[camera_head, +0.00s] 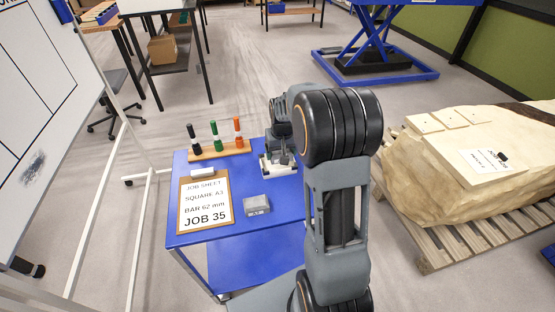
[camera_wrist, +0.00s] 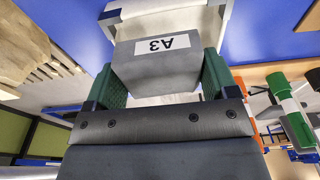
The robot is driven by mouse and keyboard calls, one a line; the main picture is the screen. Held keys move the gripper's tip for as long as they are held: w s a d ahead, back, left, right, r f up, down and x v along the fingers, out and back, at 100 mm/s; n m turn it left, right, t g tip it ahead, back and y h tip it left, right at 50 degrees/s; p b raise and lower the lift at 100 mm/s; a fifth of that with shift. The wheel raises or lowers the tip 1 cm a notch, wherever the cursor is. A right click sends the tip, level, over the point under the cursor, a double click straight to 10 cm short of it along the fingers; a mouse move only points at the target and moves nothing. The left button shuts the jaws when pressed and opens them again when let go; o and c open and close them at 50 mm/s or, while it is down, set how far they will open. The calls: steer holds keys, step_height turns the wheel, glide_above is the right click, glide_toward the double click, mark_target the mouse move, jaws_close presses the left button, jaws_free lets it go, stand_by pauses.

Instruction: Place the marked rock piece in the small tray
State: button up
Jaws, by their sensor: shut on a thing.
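A grey piece with a white A3 label (camera_wrist: 158,70) sits between the green finger pads of my gripper (camera_wrist: 161,80) in the wrist view; the label reads upside down. My gripper is shut on it. In the head view my gripper (camera_head: 279,150) is over the small white tray (camera_head: 266,168) at the back right of the blue cart. The tray's pale edge (camera_wrist: 170,22) shows behind the piece in the wrist view. I cannot tell whether the piece touches the tray floor. In the head view my arm and gripper mostly hide the piece.
On the blue cart (camera_head: 183,238) are a clipboard (camera_head: 205,203) reading SQUARE A3, a grey block (camera_head: 257,205) and a wooden marker holder (camera_head: 208,153). A large pale rock (camera_head: 440,185) lies on a pallet (camera_head: 432,252) at right. A whiteboard (camera_head: 40,90) stands at left.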

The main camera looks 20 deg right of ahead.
mark_target(278, 167)
steer(key=shift+w+a+f, duration=0.25)
steer(key=shift+w+f, duration=0.05)
steer(key=shift+f, duration=0.15)
steer(key=shift+w+a+f, duration=0.15)
steer(key=shift+f, duration=1.65)
steer(key=shift+f, duration=0.1)
steer(key=o, duration=0.9)
steer(key=shift+o, duration=0.2)
steer(key=r, duration=0.3)
steer(key=s+r, duration=0.1)
steer(key=r, duration=0.7)
steer(key=shift+s+a+r, duration=0.15)
steer(key=shift+s+r, duration=0.05)
steer(key=shift+s+a+r, duration=0.1)
steer(key=shift+s+r, duration=0.05)
steer(key=shift+r, duration=0.15)
steer(key=s+a+r+n+t, duration=0.1)
steer(key=s+a, duration=0.4)
steer(key=s, duration=0.4)
steer(key=s+a+n+t, duration=0.1)
steer(key=s+a, duration=0.4)
steer(key=s, duration=0.5)
steer(key=shift+r, duration=0.35)
